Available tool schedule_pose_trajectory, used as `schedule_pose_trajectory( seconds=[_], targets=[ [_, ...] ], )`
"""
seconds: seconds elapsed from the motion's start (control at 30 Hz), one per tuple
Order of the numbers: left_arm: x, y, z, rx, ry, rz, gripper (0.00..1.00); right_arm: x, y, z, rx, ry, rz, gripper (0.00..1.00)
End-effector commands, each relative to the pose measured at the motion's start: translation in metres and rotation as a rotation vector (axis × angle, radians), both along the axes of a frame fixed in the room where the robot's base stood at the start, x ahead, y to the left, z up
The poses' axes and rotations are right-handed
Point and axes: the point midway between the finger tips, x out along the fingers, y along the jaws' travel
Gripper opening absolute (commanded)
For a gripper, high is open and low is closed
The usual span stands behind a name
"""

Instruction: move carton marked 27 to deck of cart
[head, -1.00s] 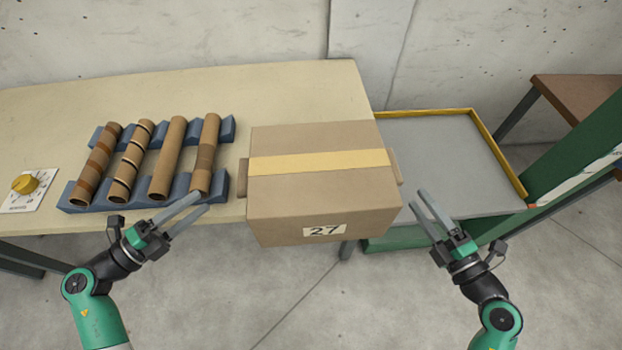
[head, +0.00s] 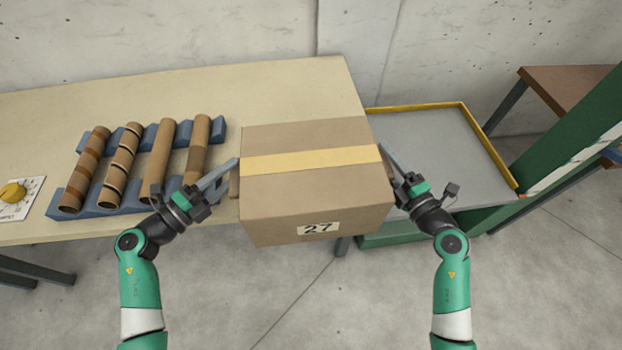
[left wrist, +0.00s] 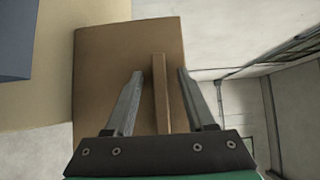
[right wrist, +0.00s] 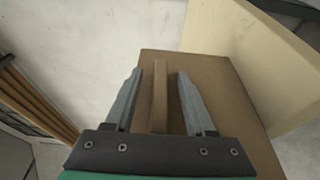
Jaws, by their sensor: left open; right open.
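The carton marked 27 (head: 310,203) is a brown box with a yellow tape strip, at the front right of the table, its front overhanging the edge. My left gripper (head: 222,178) is open at its left side; in the left wrist view the fingers (left wrist: 157,100) stand either side of the carton's side handle (left wrist: 160,90). My right gripper (head: 398,172) is open at its right side; in the right wrist view the fingers (right wrist: 158,100) stand either side of the other handle (right wrist: 158,95). The cart deck (head: 437,142) is grey with a yellow rim, right of the table.
A blue rack (head: 105,210) with several cardboard tubes (head: 160,160) lies on the table (head: 260,90) left of my left gripper. A yellow dial (head: 12,193) sits at far left. A green post (head: 565,150) stands right of the cart. The visible deck is empty.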

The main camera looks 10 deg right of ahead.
Motion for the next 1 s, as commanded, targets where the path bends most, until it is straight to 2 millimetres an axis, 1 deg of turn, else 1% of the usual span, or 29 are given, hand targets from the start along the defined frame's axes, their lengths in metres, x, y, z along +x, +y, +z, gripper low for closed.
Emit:
schedule_pose_trajectory(
  seconds=[0.17,0.27,0.4,0.47,0.5,1.0],
  targets=[
    [-0.0001,0.0001,0.0,0.0,0.0,0.0,0.55,-0.0002,-0.0001,-0.0001,0.0,0.0,0.0,0.55],
    [-0.0002,0.0002,0.0,0.0,0.0,0.0,0.39,-0.0003,-0.0002,-0.0001,0.0,0.0,0.0,0.39],
    [-0.0003,0.0003,0.0,0.0,0.0,0.0,0.14,-0.0004,-0.0002,-0.0001,0.0,0.0,0.0,0.14],
    [-0.0003,0.0003,0.0,0.0,0.0,0.0,0.03,-0.0004,-0.0002,-0.0001,0.0,0.0,0.0,0.03],
    [-0.0003,0.0003,0.0,0.0,0.0,0.0,0.0,-0.0004,-0.0002,-0.0001,0.0,0.0,0.0,0.0],
    [-0.0003,0.0005,0.0001,0.0,0.0,0.0,0.0,-0.0005,-0.0004,0.0,0.0,0.0,0.0,0.0]
  ],
)
